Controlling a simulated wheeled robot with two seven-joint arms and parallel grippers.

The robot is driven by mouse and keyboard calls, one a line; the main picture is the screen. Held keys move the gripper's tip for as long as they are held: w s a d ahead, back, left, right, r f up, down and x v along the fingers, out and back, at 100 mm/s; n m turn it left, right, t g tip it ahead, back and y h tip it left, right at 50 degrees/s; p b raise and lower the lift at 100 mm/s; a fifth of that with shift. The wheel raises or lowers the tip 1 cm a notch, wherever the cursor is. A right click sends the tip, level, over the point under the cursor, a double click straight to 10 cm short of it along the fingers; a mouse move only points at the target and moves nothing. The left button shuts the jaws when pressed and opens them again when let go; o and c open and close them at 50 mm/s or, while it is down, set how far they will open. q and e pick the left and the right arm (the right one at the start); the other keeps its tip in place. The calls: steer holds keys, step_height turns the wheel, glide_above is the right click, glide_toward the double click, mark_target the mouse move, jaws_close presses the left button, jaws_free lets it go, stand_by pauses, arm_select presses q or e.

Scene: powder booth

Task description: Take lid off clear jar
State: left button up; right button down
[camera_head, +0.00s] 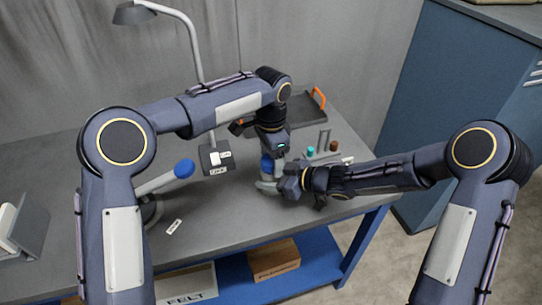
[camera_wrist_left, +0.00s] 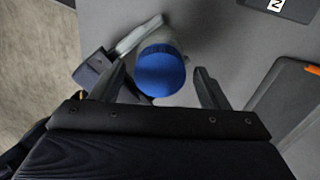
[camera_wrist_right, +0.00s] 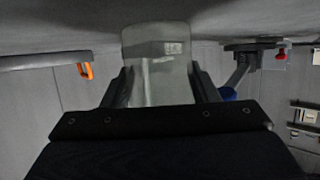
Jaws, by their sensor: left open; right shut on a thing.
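The clear jar (camera_head: 264,186) stands on the grey table with its blue lid (camera_head: 266,166) on top. My right gripper (camera_wrist_right: 160,75) is shut on the jar body (camera_wrist_right: 155,50) from the side. My left gripper (camera_wrist_left: 160,78) points down over the jar and is open. Its two fingers stand either side of the round blue lid (camera_wrist_left: 160,70), with a gap showing at the right finger. In the head view the left wrist partly hides the lid, and the right gripper partly hides the jar.
A dark tray with orange handles (camera_head: 318,97) lies behind. Small teal (camera_head: 310,152) and brown (camera_head: 333,146) items stand to the right. A white arm with a blue end (camera_head: 184,168) and a dark labelled block (camera_head: 212,158) are left of the jar. The front table is mostly clear.

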mark_target(271, 160)
arm_select(q)
steer(key=shift+r, duration=2.25)
steer(key=shift+c, duration=0.3)
steer(key=m, duration=0.1)
steer(key=r+m, duration=0.1)
steer(key=m, duration=0.3)
steer(key=shift+d+r, duration=0.15)
steer(key=shift+r, duration=0.15)
steer(key=m, duration=0.1)
steer(key=r+m, duration=0.1)
steer(key=m, duration=0.2)
steer(key=shift+r, duration=0.3)
steer(key=shift+m, duration=0.4)
step_height(271, 160, down, 8)
steer(key=shift+r, duration=0.1)
steer(key=c, duration=1)
steer(key=shift+n, duration=1.3)
